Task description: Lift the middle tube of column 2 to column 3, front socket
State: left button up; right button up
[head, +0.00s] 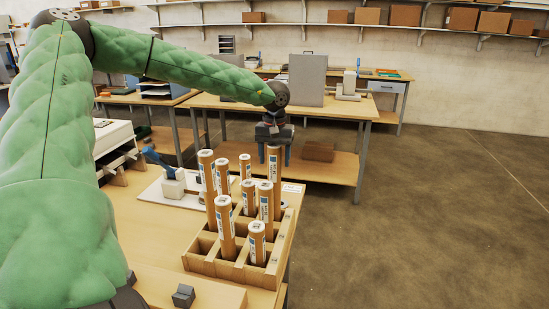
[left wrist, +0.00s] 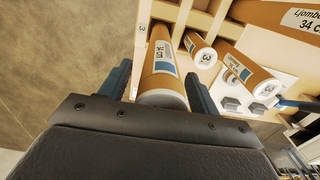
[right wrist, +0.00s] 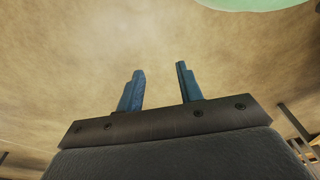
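Several brown cardboard tubes with white caps and blue-white labels stand upright in a wooden rack (head: 206,265) in the head view. My left gripper (head: 274,153) points down over the tall tube (head: 273,168) at the rack's far right. Its fingers are apart, one on each side of that tube's top. The left wrist view shows the tube (left wrist: 163,68) between the open fingers (left wrist: 160,88), apparently without a grip. Nearer are a tall tube (head: 225,228) and a short tube (head: 257,245). Which tube is column 2's middle one is unclear. My right gripper (right wrist: 158,88) is open and empty above floor.
A white board (head: 150,192) with a blue-handled device (head: 172,184) lies left of the rack. A small dark block (head: 183,296) sits at the table's front. Another table (head: 335,107) stands behind. Floor (head: 430,220) to the right is clear.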

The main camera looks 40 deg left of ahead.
jog(key=shift+r, duration=0.1)
pick_arm(q)
notch_tip(320, 180, up, 7)
jog(key=b, duration=0.2)
jog(key=shift+f+b, duration=0.1)
jog(key=shift+b, duration=0.3)
jog(key=shift+r, duration=0.5)
pick_arm(e)
notch_tip(320, 180, up, 12)
jog(key=w+a, duration=0.2)
jog(key=shift+w+a+f, duration=0.2)
pick_arm(q)
jog(key=shift+r, duration=0.1)
pick_arm(e)
jog(key=shift+f, duration=0.1)
